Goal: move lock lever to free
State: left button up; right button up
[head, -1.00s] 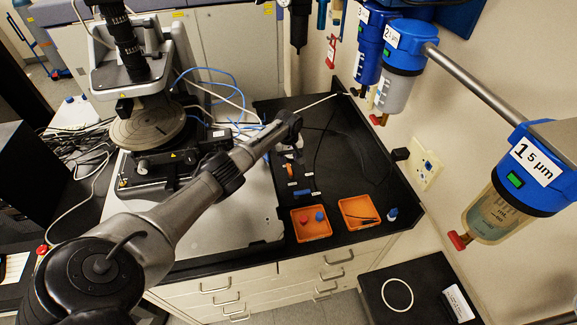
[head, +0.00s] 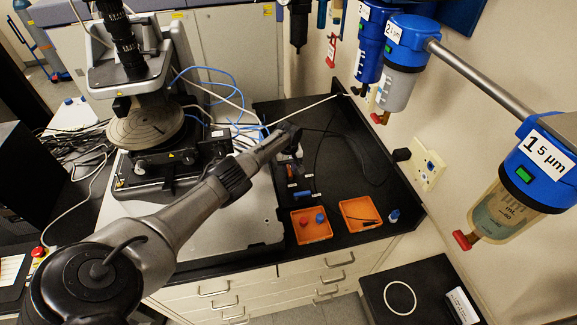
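My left arm comes in from the lower left, and its gripper (head: 292,148) is at the far end, over the black bench beside the profiler's base. The fingertips are small and dark there, so I cannot tell whether they are open or shut. A small orange part (head: 291,171) and a blue part (head: 302,195) show just below the gripper on the bench. The stylus profiler (head: 147,130) with its round stage stands to the left. I cannot tell which part is the lock lever; it may be hidden by my arm. My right gripper is not in view.
Two orange trays (head: 300,236) (head: 350,222) lie at the bench's front edge; the left holds a red and a blue knob. Blue-topped filter housings (head: 404,60) (head: 535,165) hang at the right. Blue tubes and cables run behind the gripper. The black bench's right part is mostly clear.

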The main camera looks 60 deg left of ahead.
pick_arm(q)
grip_shut()
jog(key=shift+w, duration=0.1)
jog(key=m, duration=0.3)
jog(key=shift+w+d+b, duration=0.25)
jog(key=shift+w+b, duration=0.1)
jog(key=shift+b, duration=0.05)
jog(key=m, duration=0.3)
jog(key=w+d+m, duration=0.1)
jog(key=shift+m, duration=0.4)
jog(key=m, duration=0.2)
jog(key=d+m, duration=0.1)
jog(key=m, duration=0.2)
jog(key=shift+w+d, duration=0.15)
jog(key=shift+d+m+p, duration=0.3)
jog(key=shift+m+p, duration=0.1)
jog(key=shift+m, duration=0.85)
jog(key=shift+d+m+p, duration=0.3)
jog(key=shift+m+p, duration=0.05)
jog(key=shift+m, duration=0.9)
jog(key=shift+d, duration=0.1)
